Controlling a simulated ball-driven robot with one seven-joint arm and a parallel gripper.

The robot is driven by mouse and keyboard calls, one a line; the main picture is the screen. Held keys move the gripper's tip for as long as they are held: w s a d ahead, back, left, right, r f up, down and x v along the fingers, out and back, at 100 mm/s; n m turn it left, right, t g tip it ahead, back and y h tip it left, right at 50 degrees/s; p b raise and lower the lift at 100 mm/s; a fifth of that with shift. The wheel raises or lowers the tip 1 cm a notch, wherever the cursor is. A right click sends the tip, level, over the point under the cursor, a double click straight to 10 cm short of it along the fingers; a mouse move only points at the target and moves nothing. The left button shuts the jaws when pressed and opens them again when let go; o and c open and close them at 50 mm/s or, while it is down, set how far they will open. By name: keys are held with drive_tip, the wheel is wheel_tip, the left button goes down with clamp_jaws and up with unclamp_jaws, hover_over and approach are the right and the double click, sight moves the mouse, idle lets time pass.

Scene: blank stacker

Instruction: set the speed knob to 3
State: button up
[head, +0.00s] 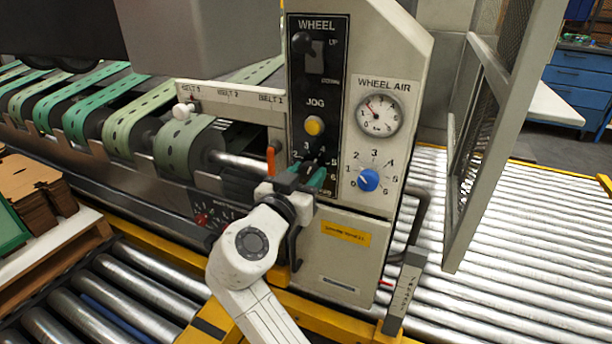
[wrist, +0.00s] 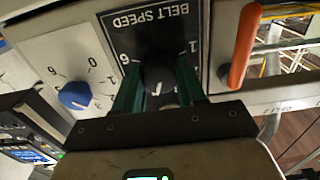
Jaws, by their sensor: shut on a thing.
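The black belt speed knob (wrist: 160,76) sits below the "BELT SPEED" lettering in the wrist view, on a black panel. A 6 shows to its left and a 1 to its right. My gripper (wrist: 159,82) is shut on the knob, with one green finger on each side. In the head view my gripper (head: 308,174) reaches the lower part of the black panel from the front, and the green fingers hide most of the knob. Figures 3 to 6 show near it. A small light mark shows low on the knob in the wrist view, but the exact setting cannot be told.
A blue knob (head: 368,180) with its own scale is on the right, below the wheel air gauge (head: 379,114). An orange lever (wrist: 239,46) stands close beside the panel. A yellow jog button (head: 315,126) is above my gripper. A mesh guard (head: 490,110) stands further right.

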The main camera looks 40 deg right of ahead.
drive_tip(key=shift+n+p, duration=0.35)
drive_tip(key=shift+n, duration=0.15)
drive_tip(key=shift+c, duration=0.3)
drive_tip(key=n+p, duration=0.3)
drive_tip(key=n, duration=0.1)
drive_tip(key=shift+r, duration=0.15)
drive_tip(key=shift+n+p, duration=1.4)
drive_tip(key=shift+n, duration=0.7)
drive_tip(key=shift+f, duration=0.2)
drive_tip(key=o, duration=1.1)
drive_tip(key=shift+c, duration=0.2)
drive_tip(key=v, duration=1.1)
drive_tip(key=shift+p, duration=0.45)
